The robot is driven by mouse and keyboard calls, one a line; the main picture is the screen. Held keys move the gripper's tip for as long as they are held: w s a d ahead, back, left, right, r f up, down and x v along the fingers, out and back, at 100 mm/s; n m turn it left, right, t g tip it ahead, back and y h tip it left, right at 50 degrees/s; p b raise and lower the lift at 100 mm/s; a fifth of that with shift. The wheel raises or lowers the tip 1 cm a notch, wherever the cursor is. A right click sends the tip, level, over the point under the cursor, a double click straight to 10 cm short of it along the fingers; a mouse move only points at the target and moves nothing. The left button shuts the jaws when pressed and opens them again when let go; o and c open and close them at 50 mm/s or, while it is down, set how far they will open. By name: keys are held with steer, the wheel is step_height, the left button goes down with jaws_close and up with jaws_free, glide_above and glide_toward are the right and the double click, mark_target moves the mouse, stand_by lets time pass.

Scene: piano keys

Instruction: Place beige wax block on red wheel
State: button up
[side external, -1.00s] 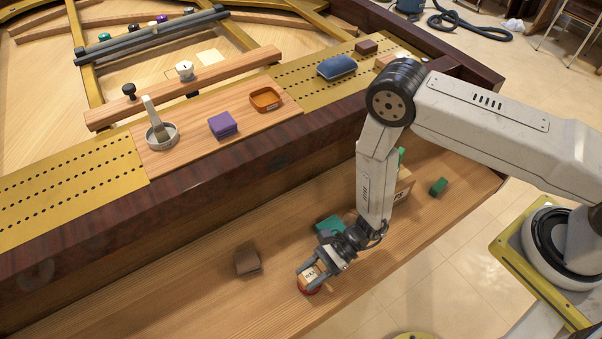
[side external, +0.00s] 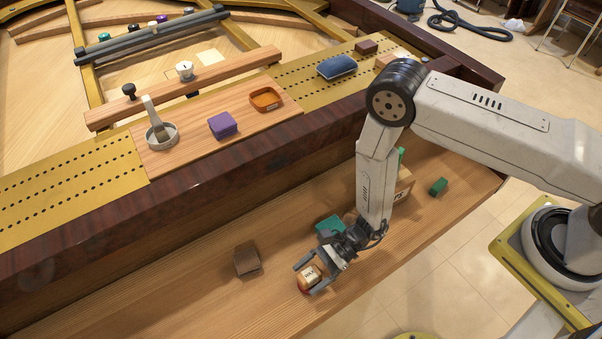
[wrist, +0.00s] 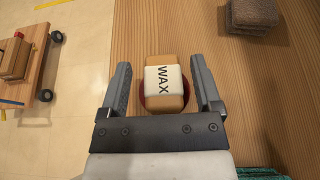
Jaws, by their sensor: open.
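The beige wax block (wrist: 165,83), with a white label reading WAX, lies on the red wheel (wrist: 147,96) in the wrist view. Only the rim of the wheel shows beneath it. The block also shows in the side view (side external: 309,276), with a bit of red under it near the front edge of the wooden ledge. My gripper (wrist: 162,85) is open. Its two fingers stand on either side of the block, with a gap on each side. In the side view my gripper (side external: 308,277) is low over the ledge around the block.
A brown block (side external: 247,260) sits left of my gripper on the ledge (side external: 150,300). A teal-green item (side external: 329,225) lies close behind my gripper, and a green block (side external: 438,186) farther right. The raised piano edge (side external: 100,215) runs behind. The ledge's left part is clear.

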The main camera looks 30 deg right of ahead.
steer(key=v, duration=1.2)
stand_by(0.7)
steer(key=d+r+n+t+h, duration=0.1)
steer(key=d+r+n+h, duration=0.5)
steer(key=r, duration=0.5)
steer(key=w+d+r+n+t+h, duration=0.1)
steer(key=d+r+n+h, duration=0.6)
steer(key=d+r+n, duration=0.4)
steer(key=shift+r+n+t, duration=0.3)
steer(key=shift+r+n, duration=0.2)
